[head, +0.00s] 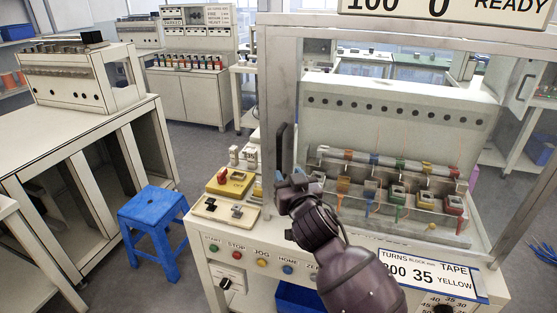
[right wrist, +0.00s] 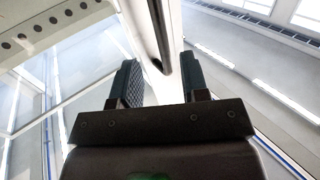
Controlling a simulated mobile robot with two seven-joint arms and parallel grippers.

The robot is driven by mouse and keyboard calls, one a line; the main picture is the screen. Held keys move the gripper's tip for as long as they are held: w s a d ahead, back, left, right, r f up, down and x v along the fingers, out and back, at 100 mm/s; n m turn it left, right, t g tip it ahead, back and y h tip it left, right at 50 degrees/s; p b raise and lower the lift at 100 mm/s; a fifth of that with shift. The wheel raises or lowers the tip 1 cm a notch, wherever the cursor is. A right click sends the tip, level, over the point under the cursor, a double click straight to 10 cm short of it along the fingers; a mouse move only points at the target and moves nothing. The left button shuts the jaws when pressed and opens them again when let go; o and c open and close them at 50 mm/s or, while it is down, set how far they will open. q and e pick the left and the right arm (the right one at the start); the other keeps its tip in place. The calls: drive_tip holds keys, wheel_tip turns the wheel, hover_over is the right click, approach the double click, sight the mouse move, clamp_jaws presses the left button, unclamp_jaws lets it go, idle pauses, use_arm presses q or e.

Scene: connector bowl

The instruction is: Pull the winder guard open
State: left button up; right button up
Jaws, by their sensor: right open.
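The winder guard (head: 385,140) is a clear panel in front of the winder, and several coloured spool stations show through it. Its dark upright handle (head: 281,150) is at the left side of the winder, by the pale frame post. My right gripper (head: 283,183) is at the lower end of the handle, open. In the right wrist view, the open fingers (right wrist: 160,82) stand either side of a pale post, and the dark handle bar (right wrist: 159,38) runs up ahead between them. I cannot tell whether a finger touches it. My left gripper is not in view.
Below is a front panel with coloured buttons (head: 262,261) and a turns display (head: 430,273). A blue stool (head: 155,225) stands on the floor at left, beside a white bench (head: 70,125).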

sight(280, 161)
drive_tip(key=x, duration=0.8)
drive_tip(key=shift+w, duration=0.1)
clamp_jaws()
